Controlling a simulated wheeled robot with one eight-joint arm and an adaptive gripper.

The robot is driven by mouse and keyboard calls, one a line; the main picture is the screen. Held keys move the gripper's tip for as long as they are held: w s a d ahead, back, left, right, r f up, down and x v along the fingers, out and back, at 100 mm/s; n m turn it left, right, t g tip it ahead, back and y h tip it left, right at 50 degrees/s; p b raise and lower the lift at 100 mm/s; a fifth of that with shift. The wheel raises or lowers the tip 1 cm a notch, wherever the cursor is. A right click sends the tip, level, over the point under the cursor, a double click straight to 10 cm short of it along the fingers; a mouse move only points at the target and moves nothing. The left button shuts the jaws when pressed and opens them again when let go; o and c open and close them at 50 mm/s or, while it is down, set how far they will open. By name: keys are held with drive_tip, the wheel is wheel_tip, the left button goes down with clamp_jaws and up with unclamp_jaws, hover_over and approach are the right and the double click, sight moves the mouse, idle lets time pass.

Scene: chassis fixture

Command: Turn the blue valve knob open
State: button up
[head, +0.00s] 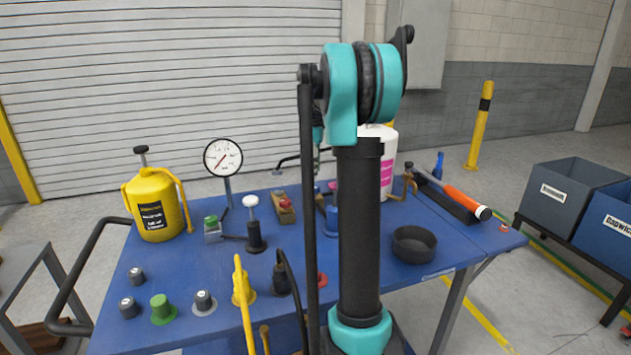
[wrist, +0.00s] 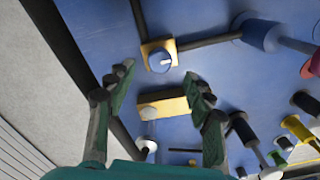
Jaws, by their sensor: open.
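A small round blue knob with a white mark (wrist: 160,61) sits on a square tan base in the wrist view, with dark pipes meeting at it. My gripper (wrist: 160,74) is open and empty. Its two green and dark fingers show left and right of the knob in the picture, with the knob near the line between their tips. The fingers appear above the table and I see no contact with the knob. In the head view my arm covers most of this area, and I cannot make out the knob clearly there.
A tan block with buttons (wrist: 163,107) lies close to the knob. The blue table (head: 205,260) also holds a yellow canister (head: 155,208), a gauge (head: 223,158), a white-topped plunger (head: 253,229), a green knob (head: 161,309), a yellow lever (head: 243,290) and a black ring (head: 414,246).

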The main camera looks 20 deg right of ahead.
sight(316, 186)
wheel_tip(316, 186, up, 6)
idle(0.7)
